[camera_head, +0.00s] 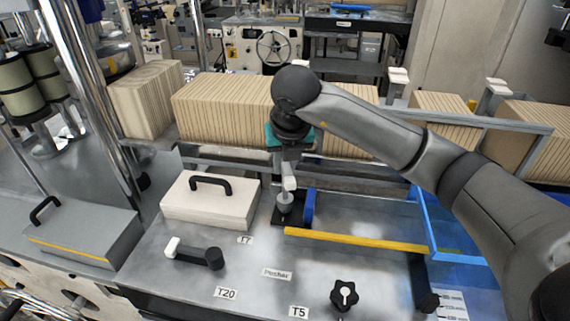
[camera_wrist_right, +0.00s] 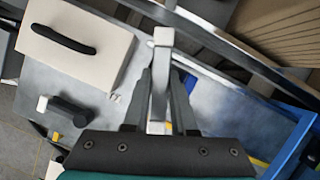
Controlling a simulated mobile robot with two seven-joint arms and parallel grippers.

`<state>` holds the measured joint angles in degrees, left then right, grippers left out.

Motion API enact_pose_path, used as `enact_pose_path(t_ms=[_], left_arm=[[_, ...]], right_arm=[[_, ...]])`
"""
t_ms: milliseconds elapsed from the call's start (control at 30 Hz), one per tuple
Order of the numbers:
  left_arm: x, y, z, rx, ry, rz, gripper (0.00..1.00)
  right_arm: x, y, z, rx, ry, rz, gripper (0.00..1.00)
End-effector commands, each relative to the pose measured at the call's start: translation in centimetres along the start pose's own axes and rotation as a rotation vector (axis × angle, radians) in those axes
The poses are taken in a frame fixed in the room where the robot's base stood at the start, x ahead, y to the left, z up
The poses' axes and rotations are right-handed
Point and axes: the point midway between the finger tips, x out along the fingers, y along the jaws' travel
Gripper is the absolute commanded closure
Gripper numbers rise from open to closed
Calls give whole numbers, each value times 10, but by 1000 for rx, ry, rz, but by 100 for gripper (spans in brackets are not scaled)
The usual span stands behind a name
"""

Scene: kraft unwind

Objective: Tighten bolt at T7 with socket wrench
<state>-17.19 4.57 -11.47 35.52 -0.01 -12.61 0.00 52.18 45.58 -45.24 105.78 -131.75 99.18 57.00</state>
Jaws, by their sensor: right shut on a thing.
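My right gripper (camera_head: 288,172) points down onto the bench, right of the T7 label (camera_head: 245,239). It is shut on a pale bar-shaped tool with a squared white end, which appears to be the socket wrench (camera_wrist_right: 162,37). In the right wrist view the bar runs between the two dark fingers (camera_wrist_right: 160,92). In the head view, a rounded grey piece (camera_head: 285,203) shows under the fingers, over a black base (camera_head: 290,219). The bolt itself is hidden, and I cannot tell whether the tool is seated on it. My left gripper is not in view.
A cream box with a black handle (camera_head: 208,205) stands close left of the gripper. A black lever with a white end (camera_head: 195,254) lies near T20, and a black star knob (camera_head: 344,296) near T5. A yellow bar (camera_head: 355,240) and blue frame (camera_head: 436,228) stand to the right.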

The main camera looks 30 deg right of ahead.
Motion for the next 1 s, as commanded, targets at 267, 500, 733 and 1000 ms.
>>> enact_pose_path(t_ms=[267, 500, 733, 1000], left_arm=[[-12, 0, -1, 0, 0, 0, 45], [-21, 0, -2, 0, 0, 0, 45], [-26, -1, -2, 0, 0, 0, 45], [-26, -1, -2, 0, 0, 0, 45]], right_arm=[[-19, 0, 8, 0, -3, 2, 100], [-32, 0, 14, 0, -3, 3, 100], [-40, 0, 17, 0, -3, 2, 100], [-40, 0, 17, -1, -3, 2, 100]])
